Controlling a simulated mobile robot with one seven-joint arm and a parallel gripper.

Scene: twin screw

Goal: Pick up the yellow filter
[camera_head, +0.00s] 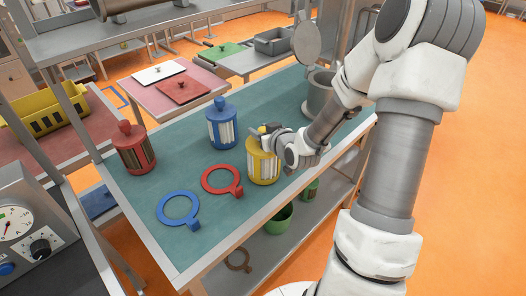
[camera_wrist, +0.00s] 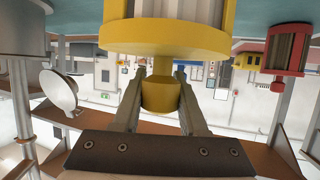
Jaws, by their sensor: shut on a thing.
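The yellow filter (camera_head: 263,170) stands upright on the teal table top, near its right edge in the head view. It has a yellow body with pale vertical slots. In the wrist view its wide yellow flange (camera_wrist: 165,38) fills the top middle. My gripper (camera_wrist: 161,95) has its two fingers on either side of the filter's yellow knob and is shut on it. In the head view my gripper (camera_head: 268,130) reaches the top of the filter from the right. The wrist hides part of the filter's top there.
A blue filter (camera_head: 221,127) and a red filter (camera_head: 134,151) stand on the teal table (camera_head: 150,250). A red ring (camera_head: 221,181) and a blue ring (camera_head: 178,209) lie nearby. A grey pot (camera_head: 320,95) with a raised lid (camera_head: 306,43) stands behind my arm.

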